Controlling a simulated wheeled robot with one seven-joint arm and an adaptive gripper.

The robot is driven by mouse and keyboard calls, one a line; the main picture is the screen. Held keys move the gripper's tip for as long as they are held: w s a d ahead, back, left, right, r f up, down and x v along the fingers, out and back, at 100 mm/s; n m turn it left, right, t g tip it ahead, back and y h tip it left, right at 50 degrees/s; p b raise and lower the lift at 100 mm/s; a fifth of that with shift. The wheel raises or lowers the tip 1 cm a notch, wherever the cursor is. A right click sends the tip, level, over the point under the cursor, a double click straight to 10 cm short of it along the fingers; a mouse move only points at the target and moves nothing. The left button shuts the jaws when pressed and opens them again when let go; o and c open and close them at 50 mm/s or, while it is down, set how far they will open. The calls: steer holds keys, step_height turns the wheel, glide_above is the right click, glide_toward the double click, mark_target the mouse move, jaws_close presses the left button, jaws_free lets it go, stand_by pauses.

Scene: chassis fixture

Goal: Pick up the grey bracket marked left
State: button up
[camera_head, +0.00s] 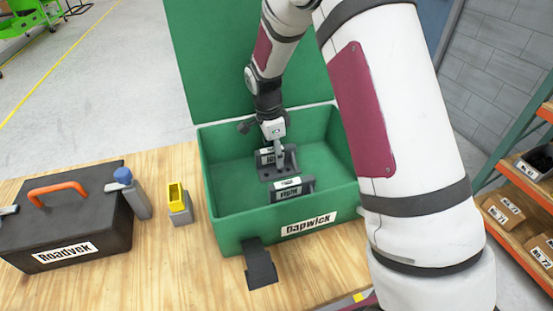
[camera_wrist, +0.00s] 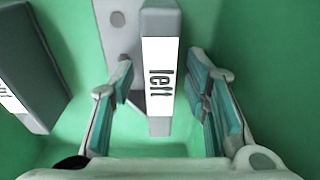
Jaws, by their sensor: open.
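The grey bracket marked left (camera_wrist: 161,60) shows in the wrist view as an upright grey bar with a white label reading "left". In the head view the same bracket (camera_head: 265,160) sits inside the green box, partly hidden by my gripper. My gripper (camera_head: 281,153) is over it in the head view. In the wrist view my gripper (camera_wrist: 163,85) is open, with one finger on each side of the bar and gaps between the fingers and the bar.
A second grey bracket (camera_head: 293,188), labelled "Right", sits nearer the front wall of the green box (camera_head: 232,230); its label is cut off in the wrist view.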

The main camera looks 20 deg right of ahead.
jaws_close()
